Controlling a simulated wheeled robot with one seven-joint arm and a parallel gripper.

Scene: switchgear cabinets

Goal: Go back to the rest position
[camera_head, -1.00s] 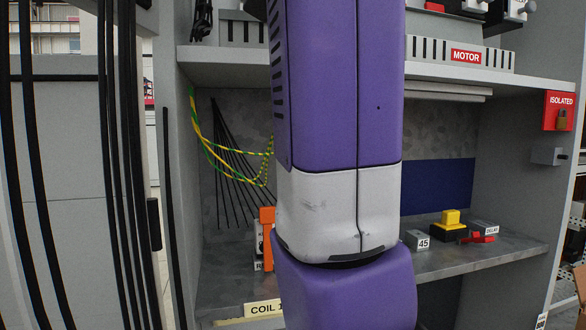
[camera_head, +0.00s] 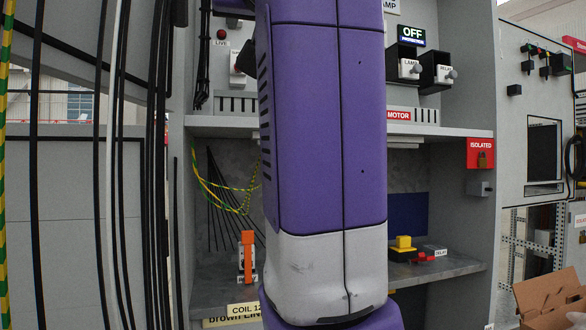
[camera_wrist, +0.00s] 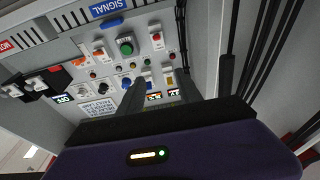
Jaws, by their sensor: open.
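In the wrist view, my gripper (camera_wrist: 148,92) is open, its two dark fingers apart with nothing seen between them. It faces a grey control panel with a blue SIGNAL label (camera_wrist: 108,7), a green button (camera_wrist: 126,46), a red button (camera_wrist: 156,37) and several knobs. No contact with the panel is visible. In the head view, my purple and white arm stands upright before the middle of the open cabinet (camera_head: 462,85) and hides part of its shelves. My gripper is outside that view.
On the lower shelf are an orange-handled device (camera_head: 247,254), a yellow-topped block (camera_head: 403,243) and a red part (camera_head: 424,257). A padlocked red ISOLATED box (camera_head: 481,153) is on the right wall. Black cables (camera_head: 156,180) hang at left. A cardboard box (camera_head: 550,298) is at lower right.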

